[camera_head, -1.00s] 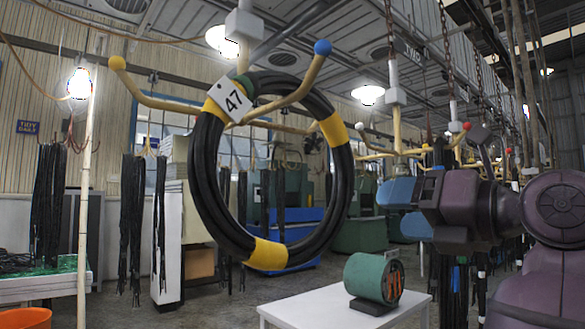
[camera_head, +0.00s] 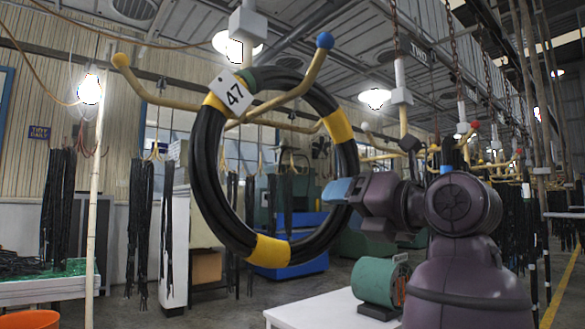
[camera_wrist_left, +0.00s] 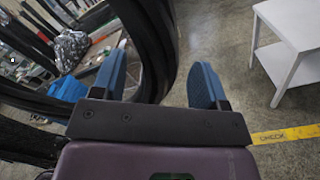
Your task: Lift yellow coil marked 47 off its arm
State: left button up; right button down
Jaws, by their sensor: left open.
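The coil marked 47 (camera_head: 213,200) is a ring of thick black hose with yellow bands and a white tag (camera_head: 233,93) reading 47. It hangs on a yellow hook arm (camera_head: 300,85) with a blue ball tip. My left gripper (camera_head: 338,190) has blue fingers that overlap the coil's lower right side in the head view. In the left wrist view my open left gripper (camera_wrist_left: 160,62) has the black coil (camera_wrist_left: 155,35) showing between its fingers; whether the hose is inside the jaws or beyond them I cannot tell. My right gripper is out of view.
Other hooks with thin black hoses hang behind, and a white post (camera_head: 97,200) stands at left. A second yellow arm (camera_head: 135,78) ends near the upper left.

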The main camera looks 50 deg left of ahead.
aim_at(349, 141)
pick_arm(q)
jog(key=shift+a+r, duration=0.1)
jog(key=shift+a, duration=0.1)
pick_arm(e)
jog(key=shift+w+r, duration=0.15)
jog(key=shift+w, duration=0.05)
pick_arm(q)
grip_shut()
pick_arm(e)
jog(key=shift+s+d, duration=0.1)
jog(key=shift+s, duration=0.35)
